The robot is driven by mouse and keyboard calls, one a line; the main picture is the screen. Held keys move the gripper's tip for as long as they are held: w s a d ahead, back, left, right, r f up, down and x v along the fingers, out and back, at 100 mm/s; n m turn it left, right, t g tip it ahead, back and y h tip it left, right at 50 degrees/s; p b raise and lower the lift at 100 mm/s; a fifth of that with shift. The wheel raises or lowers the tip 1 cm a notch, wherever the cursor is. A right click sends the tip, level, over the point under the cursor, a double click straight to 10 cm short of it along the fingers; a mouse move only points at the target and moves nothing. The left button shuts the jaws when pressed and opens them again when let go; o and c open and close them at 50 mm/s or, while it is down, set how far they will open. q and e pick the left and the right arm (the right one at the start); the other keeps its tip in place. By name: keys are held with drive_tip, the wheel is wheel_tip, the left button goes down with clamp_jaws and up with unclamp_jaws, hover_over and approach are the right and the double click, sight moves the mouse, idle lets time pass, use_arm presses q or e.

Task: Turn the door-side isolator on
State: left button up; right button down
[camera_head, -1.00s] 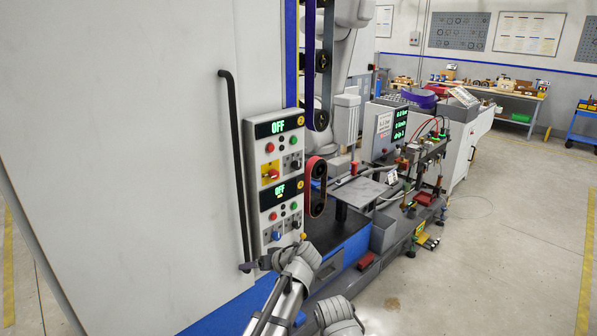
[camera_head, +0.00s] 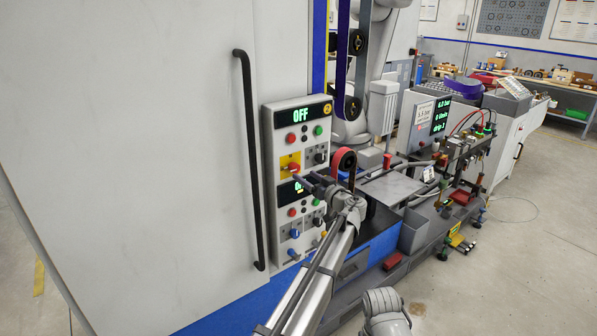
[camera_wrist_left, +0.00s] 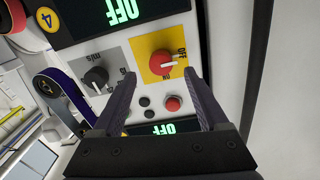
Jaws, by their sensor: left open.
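The isolator is a red rotary knob on a yellow plate (camera_head: 291,166), on the door side of the upper control panel. In the left wrist view the red knob (camera_wrist_left: 163,63) has a white pointer towards the right of the picture, beside the OFF and ON lettering. The upper display (camera_head: 300,116) reads OFF. My left gripper (camera_head: 304,180) is just in front of and below the knob, open and empty. In the left wrist view its fingertips (camera_wrist_left: 160,80) are spread, with the knob just beyond the gap. I cannot tell if they touch the panel. My right gripper is not seen.
The lower display (camera_head: 284,190) is partly hidden by my left gripper. A black door handle (camera_head: 250,160) stands left of the panel. A belt pulley (camera_head: 343,160) is close on the right.

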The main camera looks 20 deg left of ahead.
sight(296, 170)
use_arm(q)
drive_tip(key=x, duration=0.6)
drive_tip(key=shift+s, duration=0.1)
clamp_jaws()
idle(0.4)
